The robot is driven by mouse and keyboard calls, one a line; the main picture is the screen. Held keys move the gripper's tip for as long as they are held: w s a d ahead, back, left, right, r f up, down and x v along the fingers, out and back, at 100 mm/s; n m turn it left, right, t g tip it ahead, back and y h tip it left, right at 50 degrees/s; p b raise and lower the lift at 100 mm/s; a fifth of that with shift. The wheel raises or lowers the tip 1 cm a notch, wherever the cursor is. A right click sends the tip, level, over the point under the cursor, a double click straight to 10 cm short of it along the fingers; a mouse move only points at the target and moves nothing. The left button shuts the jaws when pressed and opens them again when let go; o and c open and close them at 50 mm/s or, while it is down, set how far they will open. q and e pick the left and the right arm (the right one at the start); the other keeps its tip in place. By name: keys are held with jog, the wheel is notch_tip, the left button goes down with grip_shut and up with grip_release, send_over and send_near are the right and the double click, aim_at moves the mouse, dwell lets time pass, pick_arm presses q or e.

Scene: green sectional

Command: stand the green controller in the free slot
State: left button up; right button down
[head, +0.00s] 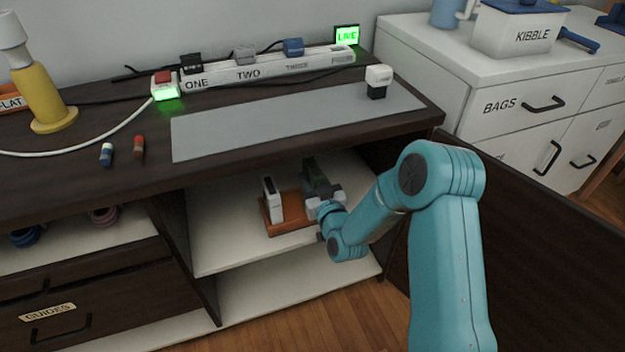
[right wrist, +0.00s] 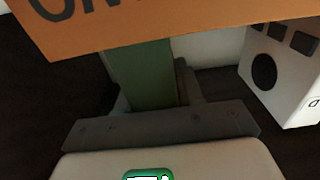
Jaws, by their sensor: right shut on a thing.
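The orange dock (head: 290,227) is on the upper shelf of the open cabinet, under the desk top. A white controller (head: 272,200) with dark buttons stands upright at its left side; it also shows at the right of the right wrist view (right wrist: 285,72). My right gripper (head: 326,196) reaches in at the dock's right side and is shut on the green controller (right wrist: 145,75), a dark green shape in the head view (head: 319,182). In the right wrist view the dock's lettered orange face (right wrist: 160,22) hides its far end. I cannot tell whether it is seated. My left gripper is out of view.
The desk top's front edge (head: 300,157) overhangs the shelf (head: 225,240). An open dark door (head: 540,235) stands right of my arm.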

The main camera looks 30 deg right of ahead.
jog(key=shift+f, duration=0.25)
jog(key=shift+r, duration=0.2)
jog(key=shift+r, duration=0.8)
dwell(0.4)
dwell(0.5)
jog(key=shift+b, duration=0.5)
dwell(0.4)
